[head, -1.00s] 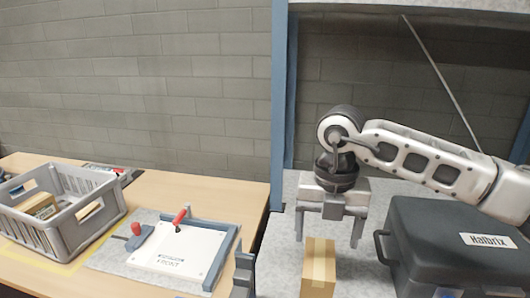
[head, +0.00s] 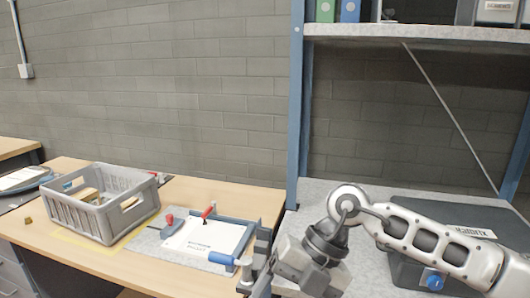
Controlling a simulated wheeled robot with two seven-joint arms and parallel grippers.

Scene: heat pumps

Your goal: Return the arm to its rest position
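My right arm (head: 425,240) comes in from the right, over the grey surface beside the dark case. Its gripper (head: 268,283) hangs at the arm's end, tilted down and to the left. The gripper body is seen from behind and its fingertips do not show clearly, so I cannot tell whether it is open or holds anything. The small cardboard box is not visible now. My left gripper is not in view.
A dark case (head: 408,272) stands under and behind my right arm. A blue rack post (head: 297,110) rises near the gripper. On the wooden table (head: 190,190) stand a grey crate (head: 105,222) with items inside and a white plate fixture (head: 203,238) with red-handled clamps.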

